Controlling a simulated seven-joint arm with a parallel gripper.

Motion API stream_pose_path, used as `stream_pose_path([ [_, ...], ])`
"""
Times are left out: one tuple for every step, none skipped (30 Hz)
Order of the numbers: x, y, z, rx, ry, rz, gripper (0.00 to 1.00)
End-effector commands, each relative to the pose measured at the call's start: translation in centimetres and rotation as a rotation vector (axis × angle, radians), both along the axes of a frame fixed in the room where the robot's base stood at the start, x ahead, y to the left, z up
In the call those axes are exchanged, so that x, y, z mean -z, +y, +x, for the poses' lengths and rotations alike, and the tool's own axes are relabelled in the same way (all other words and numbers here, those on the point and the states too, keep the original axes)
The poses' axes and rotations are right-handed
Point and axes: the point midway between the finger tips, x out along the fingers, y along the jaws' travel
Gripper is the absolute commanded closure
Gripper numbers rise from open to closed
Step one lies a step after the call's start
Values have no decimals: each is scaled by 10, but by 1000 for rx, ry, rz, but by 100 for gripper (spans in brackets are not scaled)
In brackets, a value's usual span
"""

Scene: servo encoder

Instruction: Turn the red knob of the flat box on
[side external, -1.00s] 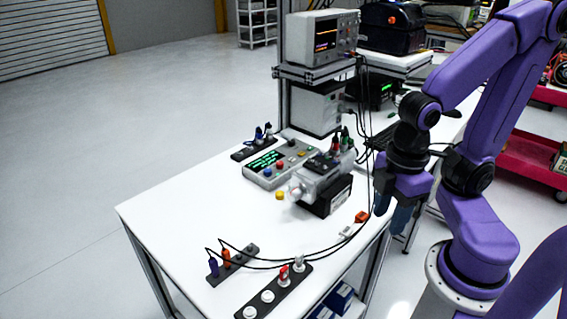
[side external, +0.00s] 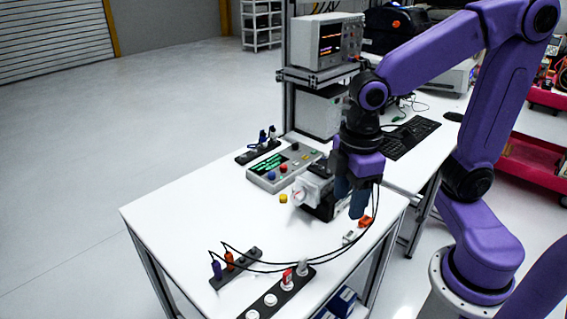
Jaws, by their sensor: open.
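The flat box (side external: 262,180) is grey with a dark display of green text and lies near the table's back edge. A small red knob (side external: 284,167) shows on its top, beside a blue one (side external: 271,176). My gripper (side external: 350,202) is open, pointing down, to the right of the flat box and apart from it. It is over or beside the servo unit (side external: 311,190), and partly hides it. I cannot tell whether the fingers touch the servo unit.
Black socket strips (side external: 276,297) with plugs and cables are at the table's front. An instrument rack (side external: 322,75) stands behind. The table's left part is clear.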

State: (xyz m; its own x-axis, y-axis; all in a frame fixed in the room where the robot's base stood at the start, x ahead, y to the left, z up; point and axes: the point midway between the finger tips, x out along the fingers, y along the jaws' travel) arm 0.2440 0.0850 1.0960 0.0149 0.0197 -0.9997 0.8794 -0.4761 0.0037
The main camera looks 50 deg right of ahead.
Motion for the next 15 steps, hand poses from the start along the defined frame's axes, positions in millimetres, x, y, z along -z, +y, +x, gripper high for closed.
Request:
stream_pose_path([
  [-4, 4, 20, 11, 0, -2, 48],
  [-6, 5, 32, 15, 1, -4, 48],
  [-9, 7, 47, 17, 0, -4, 48],
  [-10, 7, 58, 20, 1, -5, 48],
  [-12, 7, 70, 23, 2, -7, 48],
  [-15, 7, 85, 25, 1, -7, 48],
  [-16, 5, 97, 28, 2, -8, 48],
  [-17, 4, 109, 30, 3, -10, 48],
  [-19, 1, 124, 34, 3, -11, 48],
  [-20, -2, 136, 37, 4, -11, 48],
  [-21, -5, 147, 40, 4, -12, 48],
  [-22, -10, 163, 43, 4, -12, 48],
  [-22, -15, 174, 47, 5, -14, 48],
  [-23, -19, 185, 49, 5, -14, 48],
  [-23, -27, 199, 53, 6, -15, 48],
])
